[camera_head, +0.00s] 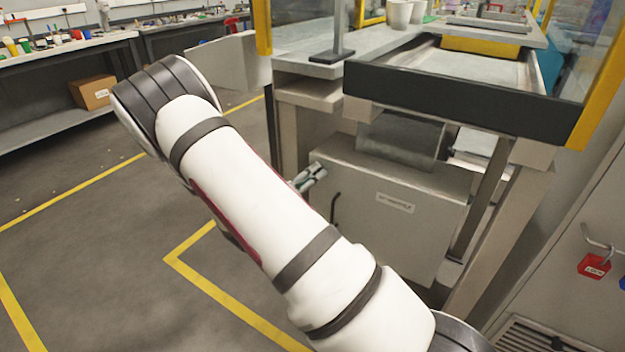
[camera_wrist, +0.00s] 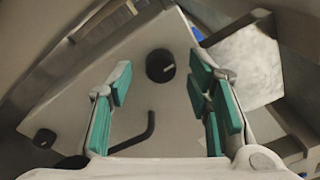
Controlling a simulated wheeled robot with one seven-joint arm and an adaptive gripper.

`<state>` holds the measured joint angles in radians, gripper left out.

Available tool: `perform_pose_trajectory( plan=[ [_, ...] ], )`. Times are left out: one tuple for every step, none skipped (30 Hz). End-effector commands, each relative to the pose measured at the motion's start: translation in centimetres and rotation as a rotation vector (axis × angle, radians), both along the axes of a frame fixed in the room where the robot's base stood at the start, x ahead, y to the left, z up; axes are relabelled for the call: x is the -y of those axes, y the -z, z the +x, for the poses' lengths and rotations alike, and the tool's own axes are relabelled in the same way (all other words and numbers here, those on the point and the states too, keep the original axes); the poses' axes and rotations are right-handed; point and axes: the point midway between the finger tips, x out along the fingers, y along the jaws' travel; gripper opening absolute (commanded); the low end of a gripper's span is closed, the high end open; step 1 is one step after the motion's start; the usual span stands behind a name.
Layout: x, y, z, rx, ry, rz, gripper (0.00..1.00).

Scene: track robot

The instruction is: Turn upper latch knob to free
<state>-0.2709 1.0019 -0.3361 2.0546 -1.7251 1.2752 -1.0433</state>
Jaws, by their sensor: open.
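In the wrist view, a round black knob (camera_wrist: 160,65) with a white pointer line sits on the grey cabinet door (camera_wrist: 85,95). The line runs roughly sideways in the picture. My gripper (camera_wrist: 160,86) is open, its teal pads on either side of the view, with the knob in the gap ahead and nothing held. A second black knob (camera_wrist: 45,138) is at the lower left. The head view has my gripper (camera_head: 310,178) near the upper left of the grey cabinet (camera_head: 385,215); both knobs are hidden there. The knob ahead appears to be the upper one.
A bent black handle (camera_wrist: 135,135) sticks out of the door between the knobs. A workbench (camera_head: 450,100) with a dark front edge overhangs the cabinet, and its legs stand close by. A red padlock (camera_head: 594,266) hangs at the right. The floor at the left is clear.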

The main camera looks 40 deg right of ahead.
Motion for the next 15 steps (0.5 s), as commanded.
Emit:
perform_pose_trajectory(
  plan=[
    [0.45,0.04,0.14,0.001,0.001,-0.001,0.46],
    [0.64,0.02,0.19,0.001,0.001,-0.001,0.46],
    [0.86,0.02,0.24,0.001,0.001,-0.001,0.46],
    [0.98,0.0,0.27,0.001,0.001,-0.001,0.46],
    [1.07,0.0,0.29,0.001,0.0,0.0,0.46],
    [1.16,-0.01,0.32,0.001,0.0,0.0,0.46],
    [1.18,-0.02,0.33,0.001,0.0,0.0,0.46],
    [1.2,-0.03,0.35,0.001,0.0,0.0,0.46],
    [1.2,-0.03,0.34,0.001,0.0,0.0,0.46],
    [1.2,-0.03,0.34,0.001,0.0,0.0,0.46],
    [1.2,-0.03,0.34,0.001,0.0,0.0,0.46],
    [1.19,-0.03,0.34,0.001,0.0,0.0,0.46],
    [1.18,-0.03,0.33,0.001,0.0,0.0,0.46],
    [1.18,-0.03,0.33,0.001,0.0,0.0,0.44],
    [1.17,-0.03,0.33,0.001,0.0,0.0,0.34]
  ],
)
